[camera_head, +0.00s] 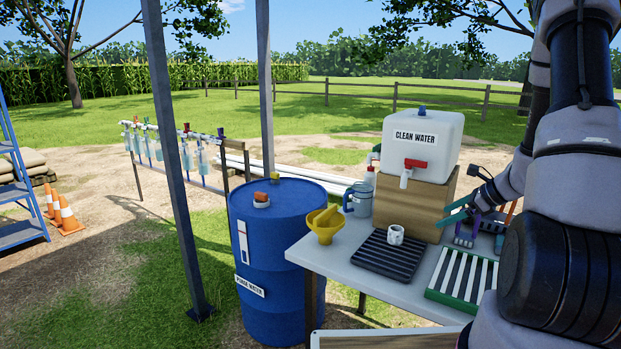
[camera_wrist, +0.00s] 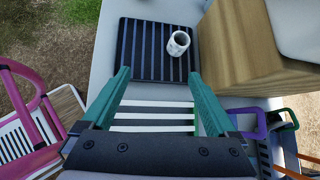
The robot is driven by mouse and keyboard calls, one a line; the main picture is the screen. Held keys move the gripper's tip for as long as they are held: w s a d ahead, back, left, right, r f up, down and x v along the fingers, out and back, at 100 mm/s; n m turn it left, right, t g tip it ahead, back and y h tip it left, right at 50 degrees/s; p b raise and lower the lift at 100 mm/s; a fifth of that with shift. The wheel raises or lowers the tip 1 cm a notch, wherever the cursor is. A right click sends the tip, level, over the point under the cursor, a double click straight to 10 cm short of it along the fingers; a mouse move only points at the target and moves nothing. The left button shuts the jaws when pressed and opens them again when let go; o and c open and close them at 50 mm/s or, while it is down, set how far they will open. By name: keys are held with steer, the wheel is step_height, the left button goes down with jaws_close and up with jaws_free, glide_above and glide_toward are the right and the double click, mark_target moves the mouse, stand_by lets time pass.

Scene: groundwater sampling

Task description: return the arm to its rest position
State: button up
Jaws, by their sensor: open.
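My gripper (camera_head: 456,209) is at the right of the head view, in front of the wooden box (camera_head: 405,200) and above the table (camera_head: 345,268). In the wrist view, its two teal fingers (camera_wrist: 160,80) stand wide apart with nothing between them. They are over the green tray with white slats (camera_head: 431,292), which shows between the fingers in the wrist view. My arm comes in from the right edge of the head view and hides part of the table's right side.
A white mug (camera_head: 396,235) stands on a black ribbed mat (camera_head: 372,262). A clean water container (camera_head: 433,135) sits on the wooden box. A yellow funnel (camera_head: 324,232), blue barrel (camera_head: 262,285) and post (camera_head: 180,150) are left. Purple-handled (camera_head: 463,236) and pink-handled (camera_wrist: 38,100) items are near.

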steer(key=s+a+r+n+g, duration=0.1)
steer(key=s+a+r+n, duration=0.1)
steer(key=a+r+n, duration=0.7)
steer(key=s+a+r+n+h, duration=0.2)
steer(key=s+r+n, duration=0.4)
steer(key=s+r, duration=0.4)
steer(key=s+a+r+n+t+h, duration=0.1)
steer(key=s+a+r+n+h, duration=0.1)
steer(key=s+r+n, duration=0.3)
steer(key=s+a+r, duration=0.1)
steer(key=s+r, duration=0.3)
steer(key=r, duration=0.2)
steer(key=shift+s+a+r+n+t+h, duration=0.15)
steer(key=shift+s+r+n+t+h, duration=0.15)
steer(key=shift+s+n, duration=0.1)
